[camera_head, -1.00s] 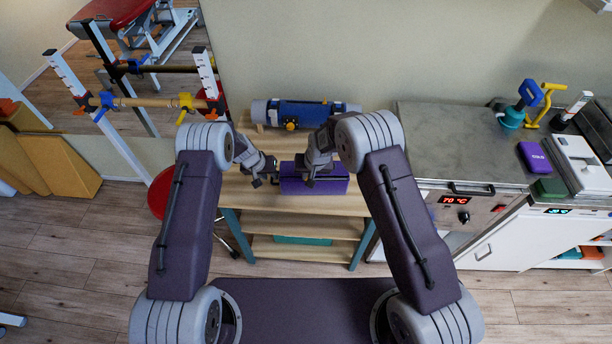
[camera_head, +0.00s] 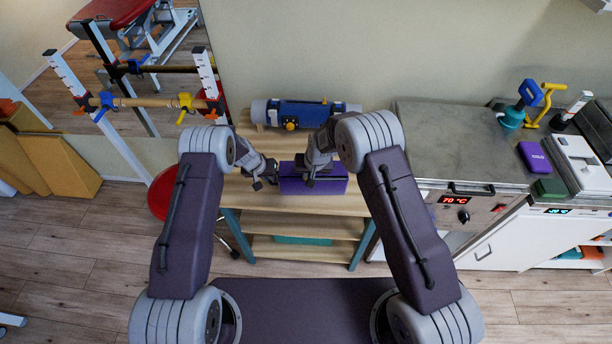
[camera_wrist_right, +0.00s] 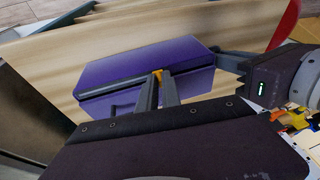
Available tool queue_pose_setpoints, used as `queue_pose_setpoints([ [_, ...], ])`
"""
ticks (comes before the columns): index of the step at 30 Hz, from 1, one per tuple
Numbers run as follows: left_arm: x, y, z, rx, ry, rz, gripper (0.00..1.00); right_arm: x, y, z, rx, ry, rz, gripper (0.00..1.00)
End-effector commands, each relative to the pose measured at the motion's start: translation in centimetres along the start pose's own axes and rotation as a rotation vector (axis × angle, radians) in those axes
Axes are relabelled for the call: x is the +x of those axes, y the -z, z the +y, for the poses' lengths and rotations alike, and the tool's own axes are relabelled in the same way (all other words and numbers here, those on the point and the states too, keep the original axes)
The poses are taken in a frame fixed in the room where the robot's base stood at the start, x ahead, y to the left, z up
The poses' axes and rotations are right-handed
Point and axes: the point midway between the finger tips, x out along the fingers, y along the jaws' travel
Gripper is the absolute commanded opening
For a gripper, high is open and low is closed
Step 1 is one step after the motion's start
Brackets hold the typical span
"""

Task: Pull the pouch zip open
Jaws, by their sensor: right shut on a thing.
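The purple pouch (camera_head: 325,186) lies on the wooden top of a shelf unit. It fills the middle of the right wrist view (camera_wrist_right: 140,66). A dark zip line (camera_wrist_right: 115,86) runs along it from its left end to a small orange zip pull (camera_wrist_right: 158,74). My right gripper (camera_wrist_right: 158,84) is shut on the pull; in the head view the gripper (camera_head: 311,178) covers this spot. My left gripper (camera_head: 265,182) is low at the pouch's left end. Its dark fingers show at the pouch's right end in the wrist view (camera_wrist_right: 230,60); whether they grip it is unclear.
A blue and grey roll-shaped object (camera_head: 300,112) lies behind the pouch on the wooden top (camera_head: 238,195). A metal-topped cabinet (camera_head: 455,145) with a red display stands to the right. A red round seat (camera_head: 160,193) is at the left.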

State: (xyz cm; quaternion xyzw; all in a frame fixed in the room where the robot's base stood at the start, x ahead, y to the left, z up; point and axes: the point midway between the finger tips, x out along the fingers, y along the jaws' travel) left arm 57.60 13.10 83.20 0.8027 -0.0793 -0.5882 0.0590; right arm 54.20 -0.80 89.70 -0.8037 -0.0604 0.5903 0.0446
Motion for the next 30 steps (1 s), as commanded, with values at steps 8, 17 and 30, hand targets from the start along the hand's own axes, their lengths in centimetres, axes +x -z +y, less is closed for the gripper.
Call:
queue_pose_setpoints([
  [8, 0.1, -0.1, -0.1, 0.002, 0.001, -0.002, 0.00, -0.1, 0.0, 0.9, 0.001, 0.000, 0.000, 0.00],
  [17, 0.1, -0.1, -0.1, 0.003, 0.001, -0.003, 0.00, -0.3, 0.0, 2.1, 0.001, 0.000, 0.000, 0.00],
  [30, 0.1, -0.2, -0.1, 0.003, 0.001, -0.004, 0.00, -0.6, 0.1, 3.9, 0.001, 0.000, 0.001, 0.00],
])
